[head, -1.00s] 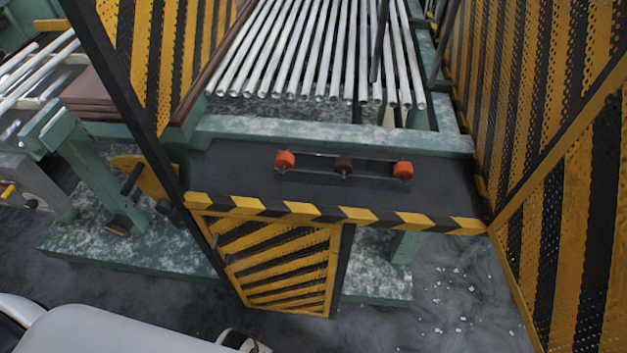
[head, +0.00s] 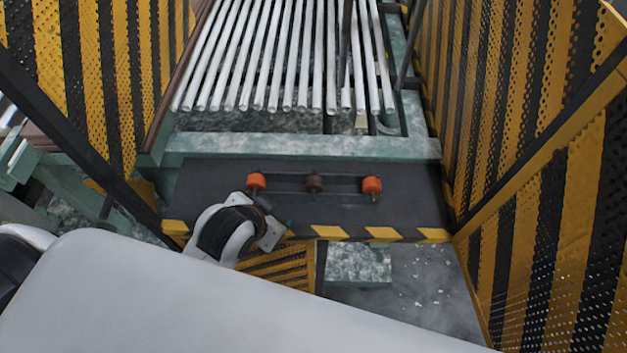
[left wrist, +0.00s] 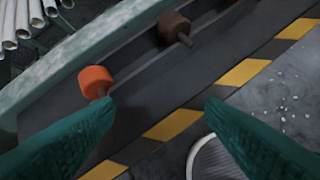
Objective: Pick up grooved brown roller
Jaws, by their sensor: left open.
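The brown roller (head: 314,183) stands on the dark shelf between two orange rollers, the left one (head: 256,182) and the right one (head: 372,187). In the left wrist view the brown roller (left wrist: 174,26) is at the top, with a thin pin pointing toward me, and the left orange roller (left wrist: 95,81) is nearer. Its grooves are too small to make out. My left gripper (head: 283,222) is over the shelf's front edge, left of the brown roller and apart from it. In the left wrist view its green fingers (left wrist: 160,105) are spread and empty. My right gripper is not visible.
The dark shelf (head: 215,185) has a yellow-black striped front edge. Perforated striped guard panels stand at left (head: 115,80) and right (head: 520,120). Bare shelf lies right of the rollers.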

